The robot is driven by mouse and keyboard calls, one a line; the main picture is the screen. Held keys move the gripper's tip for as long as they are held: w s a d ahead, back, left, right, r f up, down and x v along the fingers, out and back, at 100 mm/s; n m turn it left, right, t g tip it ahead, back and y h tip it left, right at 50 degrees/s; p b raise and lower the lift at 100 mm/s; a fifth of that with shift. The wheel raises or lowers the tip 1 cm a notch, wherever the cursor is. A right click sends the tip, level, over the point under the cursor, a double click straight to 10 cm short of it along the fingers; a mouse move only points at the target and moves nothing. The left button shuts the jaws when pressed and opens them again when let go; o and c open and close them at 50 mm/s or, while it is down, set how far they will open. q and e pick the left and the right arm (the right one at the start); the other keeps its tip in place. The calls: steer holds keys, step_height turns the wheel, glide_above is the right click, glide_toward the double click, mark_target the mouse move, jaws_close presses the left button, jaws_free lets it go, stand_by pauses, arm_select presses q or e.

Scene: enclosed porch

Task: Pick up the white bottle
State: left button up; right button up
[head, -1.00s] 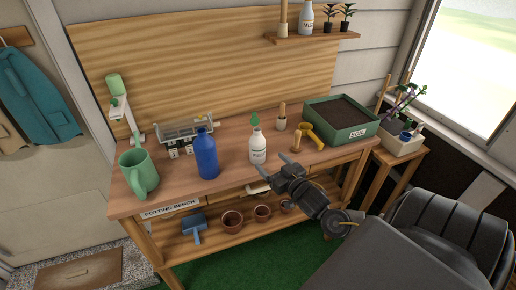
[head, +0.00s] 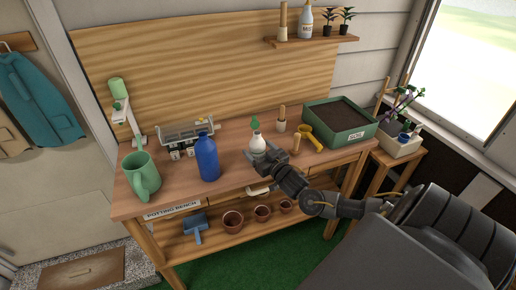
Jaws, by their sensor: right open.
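The white bottle (head: 257,143) stands upright on the potting bench (head: 232,183), with a green leaf-shaped piece showing just above its top. My right gripper (head: 262,154) is open at the near side of the bottle. It hides the bottle's lower part, and its fingertips appear to reach to either side of the bottle. I cannot tell whether they touch it. My left gripper is out of view.
A yellow-handled tool (head: 312,138) and a green soil tray (head: 340,124) are to the right. Another white bottle (head: 305,22) stands on the wall shelf (head: 312,41).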

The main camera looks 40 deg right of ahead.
mark_target(259, 135)
steer(key=w, duration=0.2)
steer(key=shift+w+d, duration=0.15)
steer(key=shift+w, duration=0.25)
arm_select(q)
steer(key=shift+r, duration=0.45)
arm_select(e)
steer(key=c, duration=1.1)
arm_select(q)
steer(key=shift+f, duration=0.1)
arm_select(e)
steer(key=shift+r, duration=0.15)
